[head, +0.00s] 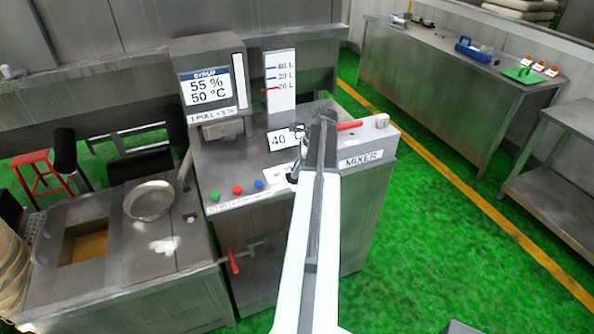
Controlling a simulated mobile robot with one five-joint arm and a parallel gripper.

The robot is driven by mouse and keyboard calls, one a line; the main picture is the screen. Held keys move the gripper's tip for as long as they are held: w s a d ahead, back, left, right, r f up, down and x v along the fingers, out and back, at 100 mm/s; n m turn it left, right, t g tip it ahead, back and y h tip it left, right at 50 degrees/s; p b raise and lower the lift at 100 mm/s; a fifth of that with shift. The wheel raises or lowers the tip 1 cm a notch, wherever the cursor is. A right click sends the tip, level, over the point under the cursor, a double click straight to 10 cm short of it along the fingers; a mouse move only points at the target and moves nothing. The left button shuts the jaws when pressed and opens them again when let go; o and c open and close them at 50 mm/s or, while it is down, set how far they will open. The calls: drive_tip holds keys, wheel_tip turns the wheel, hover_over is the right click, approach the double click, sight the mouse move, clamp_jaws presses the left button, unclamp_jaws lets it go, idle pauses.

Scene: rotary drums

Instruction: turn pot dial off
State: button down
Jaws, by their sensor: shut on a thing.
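My arm reaches up over the grey steel mixer console. My gripper (294,174) is at its end, low over the console top beside a small white label and below the "40 °C" sign (284,139). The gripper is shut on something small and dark. It looks like the pot dial, but the fingers and arm hide most of it, so its pointer and setting cannot be read.
Green, red and blue buttons (237,189) line the console front. A red lever (350,125) lies right of my arm, above the "MIXER" sign (361,159). A syrup display (207,88) stands behind. A round pan (149,200) is left. Green floor is open at right.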

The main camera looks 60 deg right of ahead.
drive_tip(key=shift+n+g+y, duration=0.6)
drive_tip(key=shift+n+g, duration=0.1)
drive_tip(key=shift+n, duration=1.4)
drive_tip(key=c, duration=1.4)
unclamp_jaws()
drive_tip(key=shift+o, duration=0.2)
drive_tip(key=p+v, duration=0.7)
drive_tip(key=shift+d+r, duration=0.2)
drive_tip(key=shift+r, duration=0.15)
